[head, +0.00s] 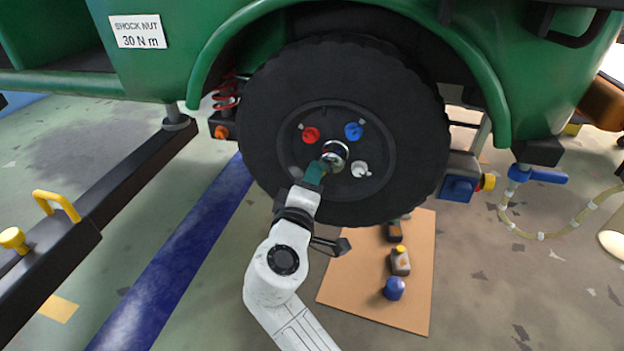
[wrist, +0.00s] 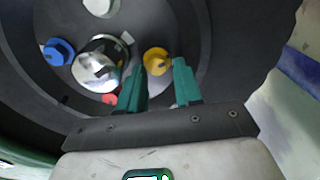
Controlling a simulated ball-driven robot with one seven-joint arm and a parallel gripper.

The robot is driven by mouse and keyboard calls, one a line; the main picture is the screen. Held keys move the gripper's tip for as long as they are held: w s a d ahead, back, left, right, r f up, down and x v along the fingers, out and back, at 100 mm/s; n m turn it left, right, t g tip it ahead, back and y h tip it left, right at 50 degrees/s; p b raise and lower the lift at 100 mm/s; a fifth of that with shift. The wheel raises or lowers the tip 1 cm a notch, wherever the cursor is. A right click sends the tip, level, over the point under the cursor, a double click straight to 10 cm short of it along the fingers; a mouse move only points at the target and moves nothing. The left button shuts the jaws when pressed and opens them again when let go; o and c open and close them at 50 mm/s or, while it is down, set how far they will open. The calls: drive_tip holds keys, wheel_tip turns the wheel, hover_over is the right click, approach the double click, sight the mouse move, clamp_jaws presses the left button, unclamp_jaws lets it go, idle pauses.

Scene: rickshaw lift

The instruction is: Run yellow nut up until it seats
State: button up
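The yellow nut (wrist: 157,61) is on the wheel's hub face, beside the chrome hub cap (wrist: 97,64). In the wrist view it shows between the tips of the two green fingers of my gripper (wrist: 159,66). The fingers are apart, with a narrow gap showing on the right side of the nut; I cannot tell whether the tips reach around it or stop just short. In the head view my gripper (head: 318,168) is at the lower left of the chrome cap and hides the yellow nut. How far the nut is threaded in is not clear.
The red nut (head: 311,134), blue nut (head: 353,131) and white nut (head: 360,169) surround the chrome cap, close to my fingers. The black tyre (head: 265,110) encircles the hub. A cardboard sheet (head: 415,310) with bottles lies below. A dark lift beam (head: 120,190) stands left.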

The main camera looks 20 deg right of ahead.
drive_tip(key=p+v, duration=0.3)
drive_tip(key=v, duration=0.7)
drive_tip(key=shift+s+a, duration=0.25)
drive_tip(key=shift+s, duration=0.05)
drive_tip(key=s+d+f+m+g+y, duration=0.1)
drive_tip(key=s+d+f+m+g, duration=0.3)
drive_tip(key=d+f, duration=0.3)
drive_tip(key=s+d+f+m+g+y, duration=0.1)
drive_tip(key=s+d+f+g+y, duration=0.1)
drive_tip(key=s+d+f+g, duration=0.4)
drive_tip(key=s+d+f+m+g+y, duration=0.15)
drive_tip(key=s+f+y, duration=0.3)
drive_tip(key=s, duration=0.55)
drive_tip(key=s+d+f+m+g+y, duration=0.1)
drive_tip(key=s+f+m+g+y, duration=0.15)
drive_tip(key=s+f, duration=0.5)
wheel_tip(320, 180, up, 37)
drive_tip(key=s+p, duration=0.2)
drive_tip(key=p, duration=3.3)
drive_tip(key=shift+s+a+f+n+p, duration=0.15)
drive_tip(key=shift+a+f+n+p, duration=0.1)
drive_tip(key=shift+a+n+p, duration=0.1)
